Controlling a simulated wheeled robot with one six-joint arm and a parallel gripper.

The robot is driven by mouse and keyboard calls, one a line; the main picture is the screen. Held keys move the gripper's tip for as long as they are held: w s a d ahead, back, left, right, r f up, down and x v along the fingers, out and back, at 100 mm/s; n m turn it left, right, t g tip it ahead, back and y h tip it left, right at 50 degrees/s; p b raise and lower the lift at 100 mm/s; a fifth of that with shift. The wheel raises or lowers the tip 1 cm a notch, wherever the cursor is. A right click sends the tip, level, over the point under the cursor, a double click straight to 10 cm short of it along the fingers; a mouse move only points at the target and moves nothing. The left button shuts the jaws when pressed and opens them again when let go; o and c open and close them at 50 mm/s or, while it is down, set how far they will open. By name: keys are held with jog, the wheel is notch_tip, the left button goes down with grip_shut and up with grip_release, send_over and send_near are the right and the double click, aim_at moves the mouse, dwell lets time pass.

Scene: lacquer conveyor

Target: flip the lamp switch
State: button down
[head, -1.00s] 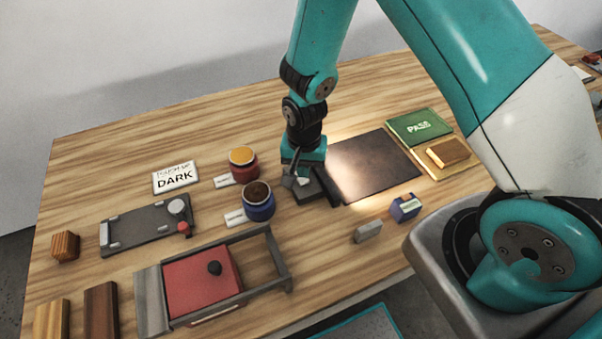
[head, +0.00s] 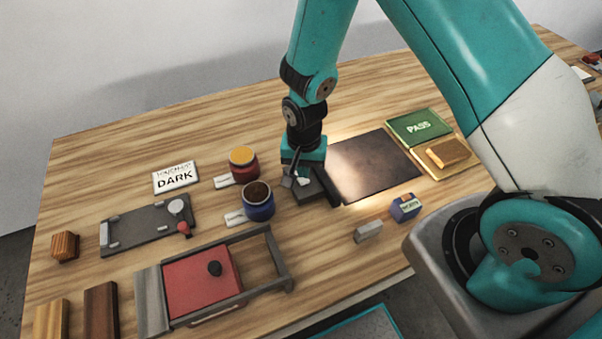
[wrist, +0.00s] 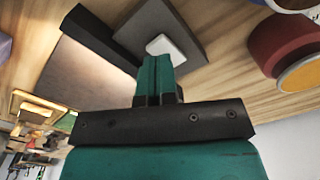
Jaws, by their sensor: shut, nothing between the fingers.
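The lamp switch is a pale rocker (wrist: 172,48) on a dark grey base block (wrist: 188,22), seen in the wrist view right in front of my fingertips. In the head view the base block (head: 305,192) sits on the table below my gripper (head: 300,180), which partly hides it. My gripper (wrist: 155,58) is shut and empty in the wrist view. Its tips are at the near edge of the pale rocker; I cannot tell whether they touch it. A bright patch of light lies on the dark mat (head: 378,172) beside the base.
A blue jar (head: 258,206) and a red jar (head: 243,165) stand close to the left of my gripper. A red plate in a grey frame (head: 285,272) lies in front. A grey block (head: 368,232) and a blue box (head: 405,208) are to the right. The mat is clear.

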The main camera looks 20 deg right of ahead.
jog(key=shift+f+b, duration=1)
jog(key=shift+f, duration=0.25)
dwell(0.7)
jog(key=shift+r, duration=0.1)
notch_tip(320, 180, up, 7)
jog(key=p, duration=0.5)
jog(key=shift+p, duration=0.3)
dwell(0.3)
